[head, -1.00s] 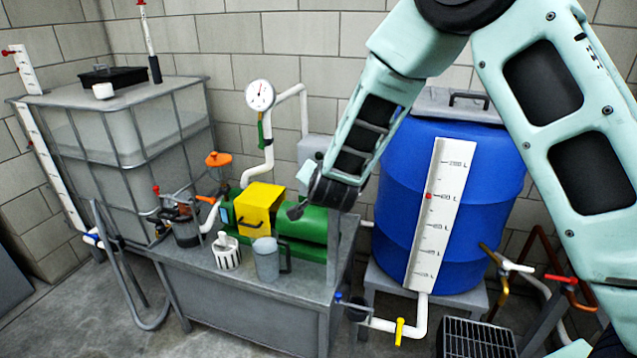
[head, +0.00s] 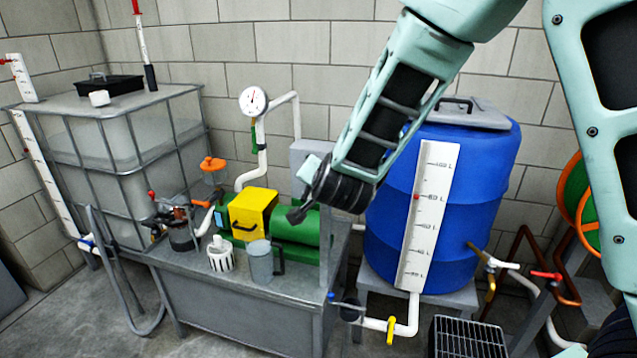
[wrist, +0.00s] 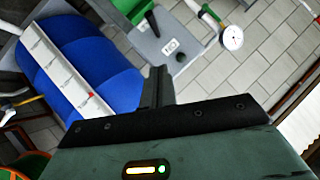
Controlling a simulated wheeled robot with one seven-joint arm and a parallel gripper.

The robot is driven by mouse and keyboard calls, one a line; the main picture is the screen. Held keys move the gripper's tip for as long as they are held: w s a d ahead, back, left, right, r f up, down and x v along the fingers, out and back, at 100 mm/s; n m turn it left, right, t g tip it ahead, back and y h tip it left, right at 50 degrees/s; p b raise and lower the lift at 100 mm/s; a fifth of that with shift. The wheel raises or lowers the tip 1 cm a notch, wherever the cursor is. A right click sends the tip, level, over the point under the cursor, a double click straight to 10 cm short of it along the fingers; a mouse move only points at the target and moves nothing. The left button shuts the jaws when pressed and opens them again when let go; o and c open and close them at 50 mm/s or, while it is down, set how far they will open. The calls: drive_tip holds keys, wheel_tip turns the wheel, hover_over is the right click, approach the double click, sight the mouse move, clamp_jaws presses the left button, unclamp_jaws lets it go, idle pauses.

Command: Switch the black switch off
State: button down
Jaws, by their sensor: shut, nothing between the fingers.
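A light grey box (wrist: 165,42) on the wall carries a small white label with markings and a small dark lever (wrist: 152,22), which looks like the black switch. Its exact position is too small to tell. In the head view the grey box (head: 312,160) is partly covered by my gripper and wrist, and the switch cannot be made out. My gripper (head: 297,214) is shut and empty, in front of the grey box and above the green motor (head: 295,232). In the wrist view the shut fingers (wrist: 157,88) point towards the box, apart from the switch.
The blue barrel (head: 485,190) with its white scale stands close right of my gripper. A yellow box (head: 252,212), a grey jug (head: 260,264) and a white pipe with a pressure gauge (head: 253,101) are to the left. A caged tank (head: 95,150) stands far left.

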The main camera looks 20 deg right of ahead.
drive_tip(key=shift+v, duration=0.9)
drive_tip(key=shift+f, duration=0.15)
drive_tip(key=s+a+f+n+g+y, duration=0.1)
drive_tip(key=s+a+n+g+y, duration=0.2)
drive_tip(key=s+a+n, duration=0.4)
drive_tip(key=s+a+n+g+y, duration=0.3)
drive_tip(key=s+a+g, duration=0.1)
drive_tip(key=s, duration=0.5)
drive_tip(key=s+d+n+g+h, duration=0.1)
drive_tip(key=s+d+n+g, duration=0.1)
drive_tip(key=s, duration=0.6)
drive_tip(key=s+d+n+g+h, duration=0.2)
drive_tip(key=s+n, duration=0.3)
drive_tip(key=s, duration=0.4)
drive_tip(key=shift+d+f+g+h, duration=0.35)
drive_tip(key=shift+d+g, duration=0.25)
drive_tip(key=shift+d, duration=0.25)
